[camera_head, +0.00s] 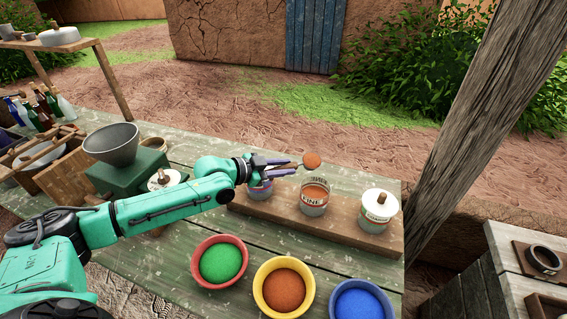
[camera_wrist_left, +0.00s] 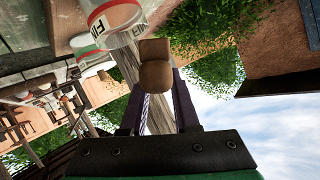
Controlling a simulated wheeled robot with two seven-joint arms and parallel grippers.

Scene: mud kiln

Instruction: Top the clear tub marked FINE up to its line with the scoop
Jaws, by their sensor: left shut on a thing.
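The clear tub marked FINE (camera_head: 314,208) stands upright on a wooden board, with orange-brown powder inside. Its level against any line is too small to tell. My left gripper (camera_head: 287,164) is shut on the scoop, whose bowl (camera_head: 312,160) is heaped with orange-brown powder, above and close to the FINE tub. The left wrist view shows the scoop's brown wooden handle (camera_wrist_left: 156,72) between the fingers, and the FINE tub (camera_wrist_left: 112,18) at the top, upside down. My right gripper is not in view.
A lidded tub (camera_head: 378,212) stands right of the FINE tub; another tub (camera_head: 260,189) is partly hidden behind my gripper. Bowls of green (camera_head: 221,262), orange-brown (camera_head: 284,287) and blue (camera_head: 361,302) powder line the near edge. A grey funnel (camera_head: 112,145) stands at the left.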

